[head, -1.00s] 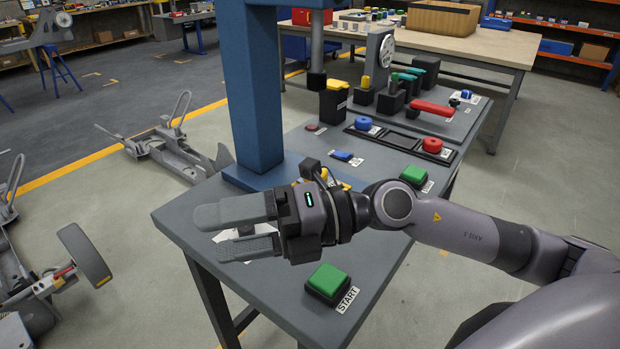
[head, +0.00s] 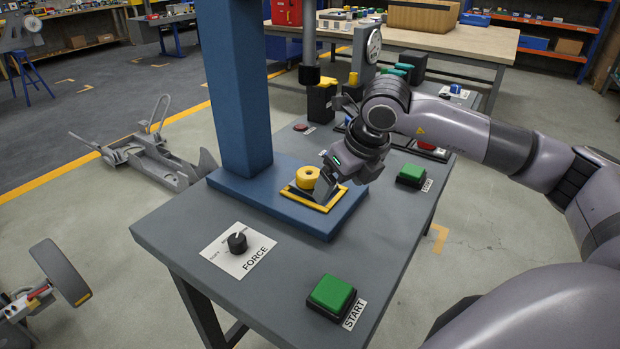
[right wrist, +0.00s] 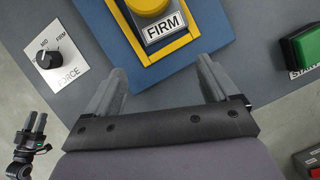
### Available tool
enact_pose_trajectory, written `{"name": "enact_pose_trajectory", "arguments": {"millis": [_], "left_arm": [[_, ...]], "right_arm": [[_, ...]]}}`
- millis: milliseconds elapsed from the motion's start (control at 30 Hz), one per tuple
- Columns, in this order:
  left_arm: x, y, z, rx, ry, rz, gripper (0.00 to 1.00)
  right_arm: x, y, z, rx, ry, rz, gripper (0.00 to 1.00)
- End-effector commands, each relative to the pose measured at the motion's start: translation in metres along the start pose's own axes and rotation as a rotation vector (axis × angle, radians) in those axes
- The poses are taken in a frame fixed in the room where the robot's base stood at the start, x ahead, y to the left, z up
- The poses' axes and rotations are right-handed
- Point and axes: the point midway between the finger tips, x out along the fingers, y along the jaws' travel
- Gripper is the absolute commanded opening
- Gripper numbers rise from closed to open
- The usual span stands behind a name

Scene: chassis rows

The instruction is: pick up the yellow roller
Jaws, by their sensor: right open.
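The yellow roller (head: 308,177) is a short ring-like cylinder with a dark hole in its top. It stands in a yellow-edged square (head: 291,192) on the blue press base. In the right wrist view the roller (right wrist: 148,5) is cut off by the top edge, above a FIRM label. My right gripper (head: 326,187) is just right of the roller and partly hides the square. Its jaws (right wrist: 159,76) are open and empty, pointing toward the roller. My left gripper (right wrist: 33,122) shows small at the lower left of the right wrist view; its jaw gap is too small to judge.
The blue press column (head: 236,90) rises behind and left of the roller, with a dark ram (head: 310,68) beyond. A FORCE knob (head: 237,242) and a green START button (head: 331,293) sit nearer on the grey table. Another green button (head: 411,174) is to the right.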

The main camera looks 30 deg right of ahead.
Motion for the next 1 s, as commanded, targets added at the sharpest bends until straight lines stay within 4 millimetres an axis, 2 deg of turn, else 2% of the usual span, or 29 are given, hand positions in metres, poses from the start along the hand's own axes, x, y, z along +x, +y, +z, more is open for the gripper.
{"name": "enact_pose_trajectory", "arguments": {"millis": [200,567,833,1000], "left_arm": [[-0.003,0.000,0.000,0.002,-0.005,-0.002,0.43],[-0.003,0.000,0.005,-0.007,-0.016,-0.005,0.43],[-0.005,0.000,0.000,-0.006,-0.008,-0.007,0.43],[-0.006,-0.001,-0.002,-0.005,-0.004,-0.008,0.43]], "right_arm": [[0.011,0.001,0.029,0.001,0.000,0.003,0.87],[0.019,0.001,0.046,-0.001,0.001,0.003,0.87],[0.031,0.002,0.075,0.000,0.002,0.003,0.87],[0.055,0.001,0.074,-0.002,0.004,0.002,0.87]]}}
